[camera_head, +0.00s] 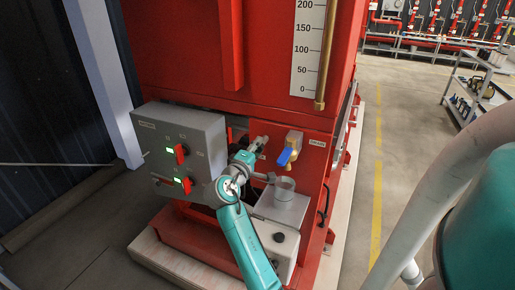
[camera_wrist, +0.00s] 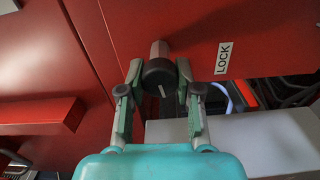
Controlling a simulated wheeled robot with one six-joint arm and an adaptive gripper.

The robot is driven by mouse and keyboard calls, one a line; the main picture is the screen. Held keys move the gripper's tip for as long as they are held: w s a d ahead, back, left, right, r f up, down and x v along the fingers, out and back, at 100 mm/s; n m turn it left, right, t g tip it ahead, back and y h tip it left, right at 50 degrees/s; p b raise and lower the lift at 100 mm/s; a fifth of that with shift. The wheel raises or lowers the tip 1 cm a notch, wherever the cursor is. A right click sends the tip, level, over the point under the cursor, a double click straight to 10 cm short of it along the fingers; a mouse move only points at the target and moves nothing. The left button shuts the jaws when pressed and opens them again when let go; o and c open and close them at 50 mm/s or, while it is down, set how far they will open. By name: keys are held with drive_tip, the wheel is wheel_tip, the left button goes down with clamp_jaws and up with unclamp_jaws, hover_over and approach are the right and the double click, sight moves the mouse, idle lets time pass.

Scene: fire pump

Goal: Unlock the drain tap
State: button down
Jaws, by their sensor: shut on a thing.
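The drain tap (camera_head: 293,143), with a brass body and a blue handle, is on the red panel beside a DRAIN label (camera_head: 317,143). My gripper (camera_head: 257,146) is left of the tap, at the panel. In the wrist view, my gripper (camera_wrist: 158,80) has its two fingers closed on either side of a round black lock knob (camera_wrist: 158,74) with a pale line on its face. A LOCK label (camera_wrist: 223,58) is on the red panel to the right of the knob. The fingers hide the knob's sides.
A grey control box (camera_head: 180,130) with red switches and green lights is left of my gripper. A white level scale (camera_head: 308,45) is above. A cart (camera_head: 478,88) stands far right.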

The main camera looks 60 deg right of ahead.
drive_tip(key=c, duration=0.8)
unclamp_jaws()
drive_tip(key=a, duration=0.8)
drive_tip(key=s+a, duration=0.1)
drive_tip(key=a, duration=0.3)
drive_tip(key=shift+f, duration=0.15)
